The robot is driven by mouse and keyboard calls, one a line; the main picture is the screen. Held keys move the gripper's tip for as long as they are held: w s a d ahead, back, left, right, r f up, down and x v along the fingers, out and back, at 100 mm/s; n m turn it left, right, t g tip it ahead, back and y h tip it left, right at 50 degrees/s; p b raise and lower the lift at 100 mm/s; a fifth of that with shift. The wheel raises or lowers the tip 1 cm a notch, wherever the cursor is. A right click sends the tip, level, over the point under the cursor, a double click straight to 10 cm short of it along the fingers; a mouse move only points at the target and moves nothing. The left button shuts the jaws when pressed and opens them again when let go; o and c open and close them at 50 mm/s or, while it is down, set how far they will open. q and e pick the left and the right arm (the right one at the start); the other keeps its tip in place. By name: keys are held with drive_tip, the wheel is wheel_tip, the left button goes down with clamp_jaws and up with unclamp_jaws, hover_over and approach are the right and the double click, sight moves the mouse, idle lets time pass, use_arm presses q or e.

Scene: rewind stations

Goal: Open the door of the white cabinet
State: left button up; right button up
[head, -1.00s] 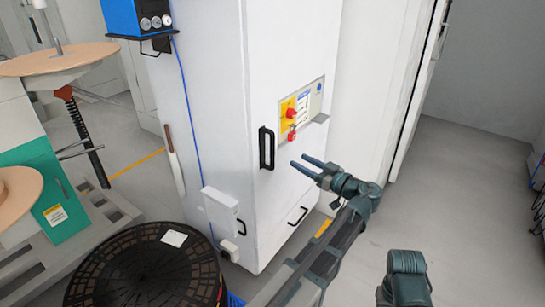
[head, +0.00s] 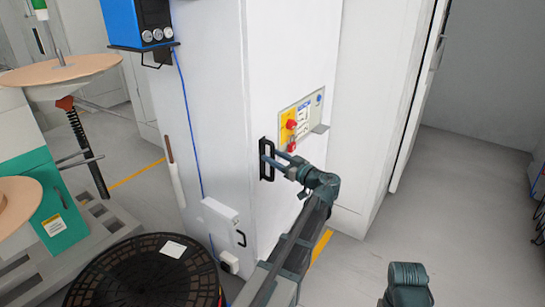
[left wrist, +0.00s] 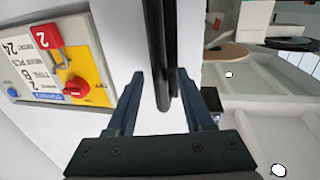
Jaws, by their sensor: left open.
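The white cabinet (head: 222,95) stands in the middle of the head view with its door (head: 285,65) shut. A black upright bar handle (head: 263,160) is on the door, and it also shows in the left wrist view (left wrist: 163,50). My left gripper (head: 273,155) is at the handle. In the left wrist view the open fingers (left wrist: 158,85) stand one on each side of the bar, with gaps visible; I cannot tell how deep the bar sits between them. My right gripper is not in view.
A panel with a red switch (head: 292,125) and a red padlock (head: 292,145) is on the door above the handle. A black round reel (head: 140,275) stands at the lower left. Grey floor (head: 460,200) is open at the right.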

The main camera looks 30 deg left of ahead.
use_arm(q)
drive_tip(key=shift+w+a, duration=0.1)
drive_tip(key=shift+a, duration=0.4)
clamp_jaws()
idle(1.2)
